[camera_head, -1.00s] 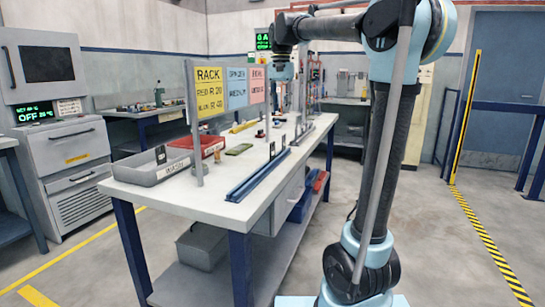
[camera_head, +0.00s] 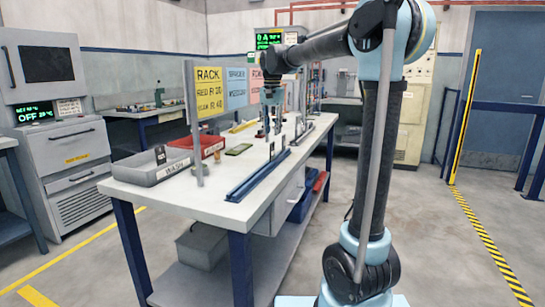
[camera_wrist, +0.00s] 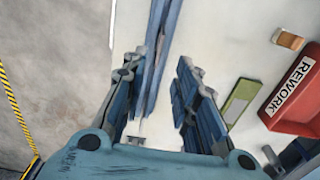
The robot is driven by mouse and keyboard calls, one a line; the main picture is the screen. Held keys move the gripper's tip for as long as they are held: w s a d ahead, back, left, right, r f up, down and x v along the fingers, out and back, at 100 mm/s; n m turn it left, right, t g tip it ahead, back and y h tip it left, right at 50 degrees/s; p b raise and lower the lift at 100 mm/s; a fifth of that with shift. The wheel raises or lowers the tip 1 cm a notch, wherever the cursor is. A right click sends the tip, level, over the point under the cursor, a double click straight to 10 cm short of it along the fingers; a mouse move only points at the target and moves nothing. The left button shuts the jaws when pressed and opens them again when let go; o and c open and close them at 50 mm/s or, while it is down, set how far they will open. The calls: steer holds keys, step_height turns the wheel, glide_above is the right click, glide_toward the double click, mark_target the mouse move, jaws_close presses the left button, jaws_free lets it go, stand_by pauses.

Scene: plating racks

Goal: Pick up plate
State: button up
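My gripper (camera_wrist: 160,64) is open, its two fingers spread wide with nothing held between them in the wrist view. In the head view my gripper (camera_head: 271,124) hangs pointing down over the far part of the white table (camera_head: 215,205). In the wrist view a blue rail rack (camera_wrist: 155,50) runs along the table, seen between the fingers. The near blue rail (camera_head: 258,176) shows in the head view, with a small upright dark piece at its far end. I cannot tell for sure which piece is the plate.
A red REWORK bin (camera_head: 208,147) and a grey bin (camera_head: 150,168) stand on the left of the table. A flat green item (camera_head: 239,149) and a small orange-brown item (camera_wrist: 290,40) lie near the bins. Upright label boards (camera_head: 210,90) rise from the table.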

mark_target(272, 143)
steer(key=shift+s+f, duration=0.2)
steer(key=shift+f, duration=1.45)
steer(key=shift+s+f, duration=0.2)
steer(key=shift+f, duration=1.4)
jaws_close()
